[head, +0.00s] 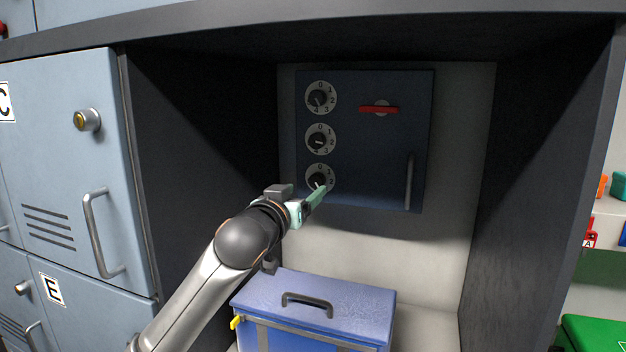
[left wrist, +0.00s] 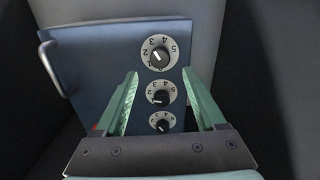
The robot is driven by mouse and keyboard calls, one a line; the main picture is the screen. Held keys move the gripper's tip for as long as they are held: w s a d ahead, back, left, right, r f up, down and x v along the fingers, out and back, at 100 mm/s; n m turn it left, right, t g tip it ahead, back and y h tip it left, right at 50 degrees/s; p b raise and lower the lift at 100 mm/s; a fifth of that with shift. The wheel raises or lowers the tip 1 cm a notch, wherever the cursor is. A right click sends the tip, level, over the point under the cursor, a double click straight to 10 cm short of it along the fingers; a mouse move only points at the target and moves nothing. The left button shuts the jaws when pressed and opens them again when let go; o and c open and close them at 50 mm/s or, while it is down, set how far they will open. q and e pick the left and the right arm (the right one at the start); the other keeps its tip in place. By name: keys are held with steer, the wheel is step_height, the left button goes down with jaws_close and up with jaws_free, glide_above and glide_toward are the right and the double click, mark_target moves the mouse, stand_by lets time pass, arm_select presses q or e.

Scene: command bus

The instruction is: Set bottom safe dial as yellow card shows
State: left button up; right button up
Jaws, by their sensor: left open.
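A dark blue safe (head: 365,140) stands in the recess, with three round dials in a column on its left side. The bottom dial (head: 318,172) has a white numbered ring and dark knob; my left gripper (head: 318,196) partly covers it. In the left wrist view the safe appears upside down, and this dial (left wrist: 159,53) is the uppermost and largest. Its white mark shows, but I cannot surely read the number. My left gripper's green fingers are open and empty, pointing toward the dial, apparently apart from it. No yellow card shows. My right gripper is out of view.
A blue case (head: 335,302) stands below my arm. Dark walls close in both sides; a blue locker (head: 60,170) is left.

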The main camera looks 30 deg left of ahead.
mark_target(315, 181)
arm_select(q)
steer(key=shift+p+x, duration=0.7)
steer(key=shift+x, duration=2.4)
jaws_close()
